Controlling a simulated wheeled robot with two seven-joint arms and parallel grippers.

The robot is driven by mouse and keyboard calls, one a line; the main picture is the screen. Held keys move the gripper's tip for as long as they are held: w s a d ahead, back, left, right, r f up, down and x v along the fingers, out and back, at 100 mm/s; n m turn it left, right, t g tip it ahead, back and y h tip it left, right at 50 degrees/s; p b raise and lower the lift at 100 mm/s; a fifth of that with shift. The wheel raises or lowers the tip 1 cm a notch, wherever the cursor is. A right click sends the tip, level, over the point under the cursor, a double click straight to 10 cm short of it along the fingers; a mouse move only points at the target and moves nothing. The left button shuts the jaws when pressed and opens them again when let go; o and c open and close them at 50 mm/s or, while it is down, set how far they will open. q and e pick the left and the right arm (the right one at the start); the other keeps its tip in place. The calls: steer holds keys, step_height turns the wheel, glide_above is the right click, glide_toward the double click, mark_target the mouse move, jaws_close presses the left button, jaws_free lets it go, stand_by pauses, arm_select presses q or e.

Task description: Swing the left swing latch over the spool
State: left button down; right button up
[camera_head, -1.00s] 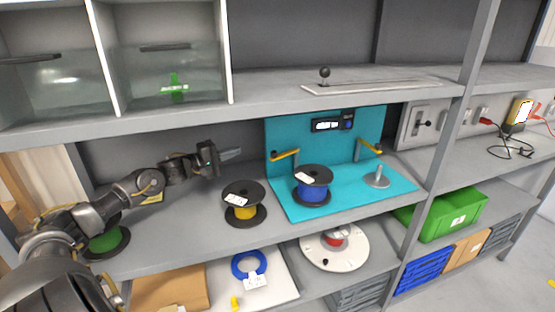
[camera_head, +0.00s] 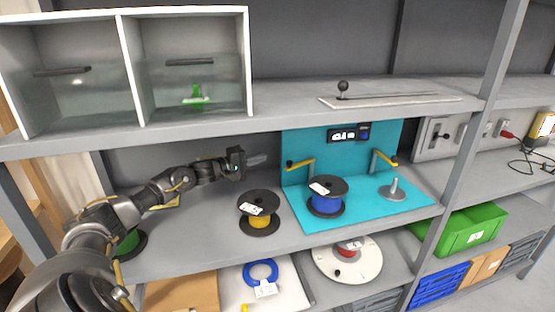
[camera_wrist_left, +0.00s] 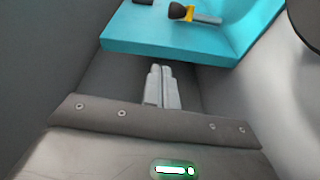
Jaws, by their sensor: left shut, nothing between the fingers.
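The left swing latch (camera_head: 301,163) is a yellow arm with a dark knob end on a grey post. It stands at the left rear of the teal station (camera_head: 300,211). The blue spool (camera_head: 327,203) with black flanges stands upright on the station, in front and to the right of that latch. In the left wrist view the latch (camera_wrist_left: 183,12) shows near the top edge. My left gripper (camera_head: 257,160) is shut and empty, left of the latch and apart from it. Its fingertips also show in the left wrist view (camera_wrist_left: 160,70). My right gripper is out of view.
A yellow-wire spool (camera_head: 260,219) stands left of the station, below and near my left gripper. A second latch (camera_head: 385,157) and a bare spindle (camera_head: 393,191) are on the station's right side. The upper shelf (camera_head: 280,113) hangs above.

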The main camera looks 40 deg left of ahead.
arm_select(q)
steer(key=p+x, duration=0.1)
steer(key=x, duration=0.3)
steer(key=shift+w+d+r, duration=0.1)
steer(key=shift+w+r, duration=0.05)
steer(key=shift+r, duration=0.05)
steer(key=d+p, duration=0.1)
steer(key=d, duration=0.1)
steer(key=d+p, duration=0.1)
steer(key=d, duration=0.1)
steer(key=shift+f, duration=0.4)
steer(key=shift+d, duration=0.1)
